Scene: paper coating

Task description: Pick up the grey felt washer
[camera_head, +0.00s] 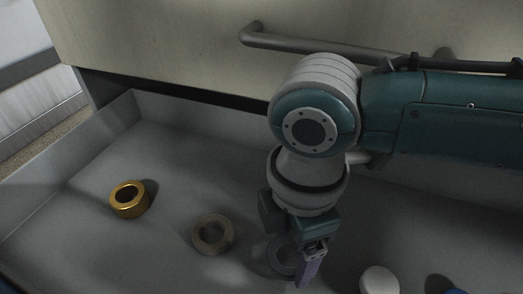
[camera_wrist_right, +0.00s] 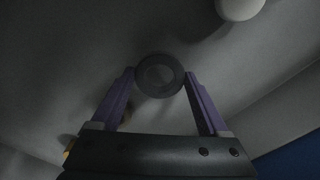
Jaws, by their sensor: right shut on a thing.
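A dark grey ring, which looks like the grey felt washer (camera_wrist_right: 159,94), sits between the two purple fingertips of my right gripper (camera_wrist_right: 159,75) in the right wrist view. The fingertips touch it on both sides, so the gripper is shut on it. In the head view the ring (camera_head: 271,258) shows partly behind the right gripper (camera_head: 291,259), low over the tray floor. I cannot tell whether it is clear of the floor. My left gripper is not in view.
A brownish ring (camera_head: 201,240) and a gold ring (camera_head: 129,208) lie to the left in the grey tray (camera_head: 75,185). A white round piece (camera_head: 379,281) lies to the right, with blue at the lower right edge. A drawer front with a bar handle (camera_head: 310,43) stands behind.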

